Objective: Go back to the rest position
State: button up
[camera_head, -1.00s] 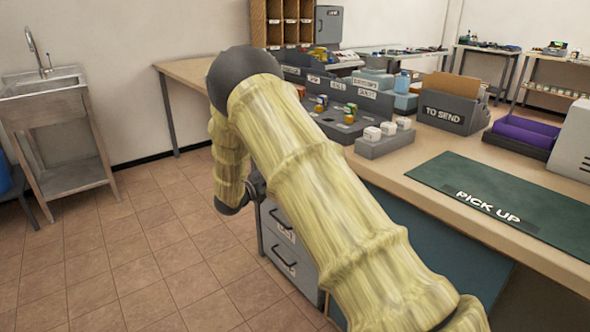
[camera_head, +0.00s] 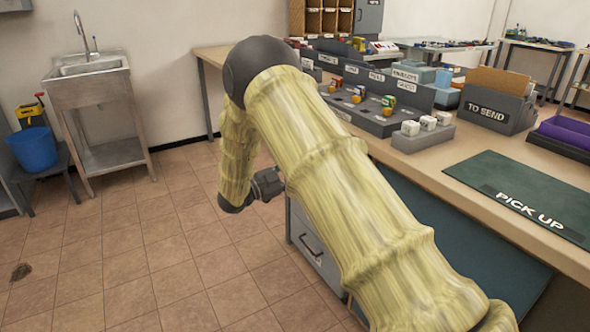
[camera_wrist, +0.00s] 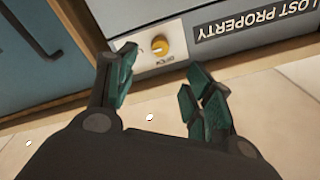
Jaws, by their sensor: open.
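My arm, in a pale yellow ribbed cover, reaches across the head view and bends down in front of the counter. My gripper shows small and dark beside the drawers in the head view (camera_head: 267,184). In the wrist view my gripper (camera_wrist: 160,95) has its two green-padded fingers apart, with nothing between them. The fingers do not appear to hold the knob.
The counter (camera_head: 425,165) runs along the right, with a green PICK UP mat (camera_head: 500,190), a TO SEND box (camera_head: 490,108) and white blocks (camera_head: 428,123). Grey drawers (camera_head: 315,245) stand below. A sink (camera_head: 95,90) and blue bucket (camera_head: 33,149) are at left. Open tiled floor lies between.

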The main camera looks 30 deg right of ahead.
jog(key=s+a+f+n+t+y, duration=0.1)
jog(key=s+f+n+t+y, duration=0.3)
jog(key=f, duration=0.5)
jog(key=s+a+f+n+t+y, duration=0.1)
jog(key=s+f+n+y, duration=0.1)
jog(key=f+n, duration=0.45)
jog(key=s+a+f+n+t+y, duration=0.1)
jog(key=s+f+n+t+y, duration=0.25)
jog(key=f, duration=0.75)
jog(key=s+a+f+n+g+y, duration=0.35)
jog(key=s+f, duration=0.35)
jog(key=s, duration=0.5)
jog(key=s+a+f+n+g+y, duration=0.25)
jog(key=s+a+f, duration=0.35)
jog(key=s, duration=0.5)
jog(key=s+a+f+n+g+y, duration=0.1)
jog(key=s+a+n+g+y, duration=0.1)
jog(key=s, duration=0.8)
jog(key=s+a+f+n+g+y, duration=0.1)
jog(key=s+a+g+y, duration=0.1)
jog(key=s, duration=0.7)
notch_tip(320, 180, up, 26)
jog(key=p, duration=2.5)
jog(key=shift+s+r+n+p, duration=0.15)
jog(key=shift+n+p, duration=0.15)
jog(key=shift+p, duration=0.1)
